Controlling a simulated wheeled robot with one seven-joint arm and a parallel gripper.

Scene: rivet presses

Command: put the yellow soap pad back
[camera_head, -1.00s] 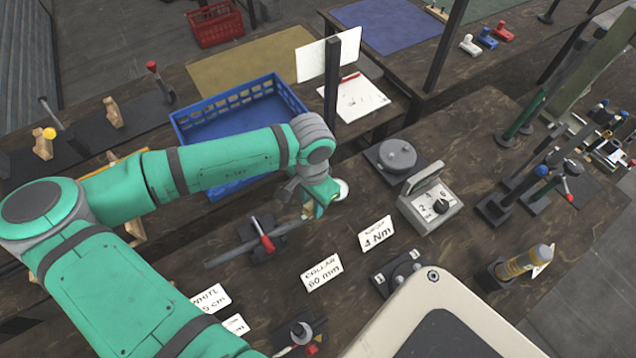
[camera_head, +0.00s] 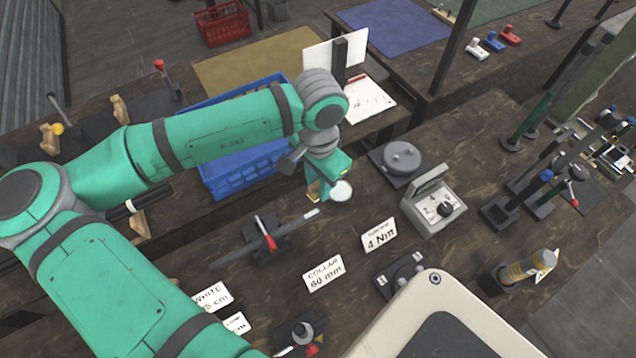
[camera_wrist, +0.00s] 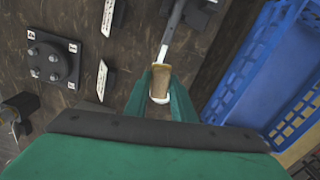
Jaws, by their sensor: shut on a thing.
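My gripper (camera_head: 328,194) is above the dark wooden bench (camera_head: 335,235), right of the blue crate. In the wrist view its green fingers (camera_wrist: 160,92) are shut on a tan piece (camera_wrist: 160,80) with a cream lower edge. I cannot tell whether this is the yellow soap pad; no other soap pad is clearly in view. A white round thing (camera_head: 341,190) shows right at the fingertips in the head view; I cannot tell whether it is part of the held piece. A grey rod (camera_head: 290,227) with a light end lies close by on a red-handled clamp (camera_head: 266,236).
The blue crate (camera_head: 238,178) stands left of my gripper. A round grey-lidded device (camera_head: 401,157) and a dial box (camera_head: 435,207) stand to the right. Labels (camera_head: 380,235) stand in front.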

